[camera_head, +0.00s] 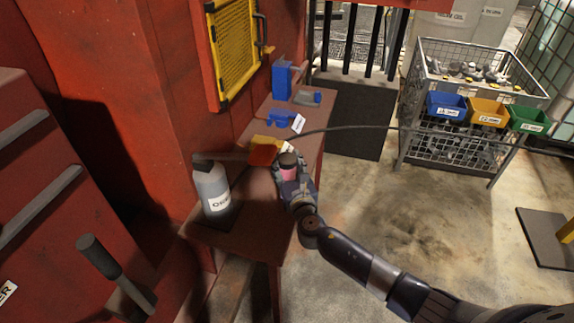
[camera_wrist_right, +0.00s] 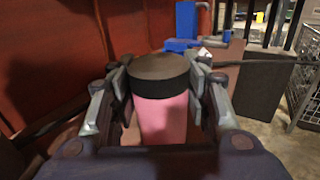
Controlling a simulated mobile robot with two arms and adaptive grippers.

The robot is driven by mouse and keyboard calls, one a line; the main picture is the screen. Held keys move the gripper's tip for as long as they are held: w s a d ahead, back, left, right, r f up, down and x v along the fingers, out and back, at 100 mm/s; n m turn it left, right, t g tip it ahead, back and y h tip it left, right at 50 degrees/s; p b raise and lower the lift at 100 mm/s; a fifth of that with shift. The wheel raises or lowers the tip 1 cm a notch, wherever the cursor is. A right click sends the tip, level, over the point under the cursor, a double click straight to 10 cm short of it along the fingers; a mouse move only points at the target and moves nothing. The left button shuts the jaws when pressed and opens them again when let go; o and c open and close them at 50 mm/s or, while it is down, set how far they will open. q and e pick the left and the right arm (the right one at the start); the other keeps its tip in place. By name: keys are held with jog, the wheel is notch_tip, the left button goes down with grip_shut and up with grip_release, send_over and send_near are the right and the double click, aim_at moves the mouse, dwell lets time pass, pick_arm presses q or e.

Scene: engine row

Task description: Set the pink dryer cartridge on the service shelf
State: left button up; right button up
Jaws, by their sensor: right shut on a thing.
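The pink dryer cartridge (camera_wrist_right: 163,115) has a black cap and stands upright between the fingers of my right gripper (camera_wrist_right: 165,90), which is shut on it. In the head view the cartridge (camera_head: 288,172) and right gripper (camera_head: 291,178) are over the right edge of the reddish-brown service shelf (camera_head: 255,206). I cannot tell whether the cartridge's base touches the shelf; the gripper hides it. My left gripper is not in view.
A grey bottle (camera_head: 212,190) stands at the shelf's near end. Yellow and red items (camera_head: 264,151), blue parts (camera_head: 281,118) and a blue block (camera_head: 282,78) lie farther back. A dark cable (camera_head: 375,127) crosses near the gripper. A wire basket cart (camera_head: 457,152) stands right.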

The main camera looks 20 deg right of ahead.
jog(key=shift+f, duration=0.15)
jog(key=o, duration=1.2)
jog(key=shift+r, duration=0.2)
jog(key=s, duration=1.2)
jog(key=shift+a+r, duration=0.1)
jog(key=shift+a, duration=0.3)
jog(key=shift+s, duration=0.1)
